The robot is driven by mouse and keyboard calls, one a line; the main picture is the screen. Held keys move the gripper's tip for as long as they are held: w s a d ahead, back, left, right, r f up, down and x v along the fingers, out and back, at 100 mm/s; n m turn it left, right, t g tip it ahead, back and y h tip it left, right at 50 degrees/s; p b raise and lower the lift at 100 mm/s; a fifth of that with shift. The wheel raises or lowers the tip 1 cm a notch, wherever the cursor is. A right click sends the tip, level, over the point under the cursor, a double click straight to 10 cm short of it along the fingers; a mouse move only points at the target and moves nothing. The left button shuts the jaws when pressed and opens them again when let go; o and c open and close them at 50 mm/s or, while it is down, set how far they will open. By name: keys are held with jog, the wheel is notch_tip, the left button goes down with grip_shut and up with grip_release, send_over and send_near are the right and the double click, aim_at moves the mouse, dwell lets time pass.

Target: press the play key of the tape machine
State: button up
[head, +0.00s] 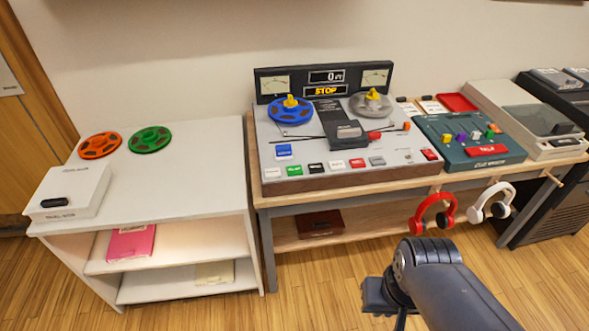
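The tape machine (345,180) stands on the wooden bench, with a blue reel (290,112) on its left and a grey reel (371,106) on its right. Its upright panel (324,82) lights up "STOP" between two meters. The key labels are too small to read, so I cannot confirm which is play; the green one is second from left. My gripper (380,297) is at the bottom, well in front of and below the machine, touching nothing visible. Its fingers are not clear.
A green mixer (470,150) sits right of the machine. Red headphones (433,213) and white headphones (491,201) hang from the bench front near my arm. A white shelf unit (190,190) stands left, with orange and green reels on top. Floor before the bench is clear.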

grip_shut()
dwell(1.2)
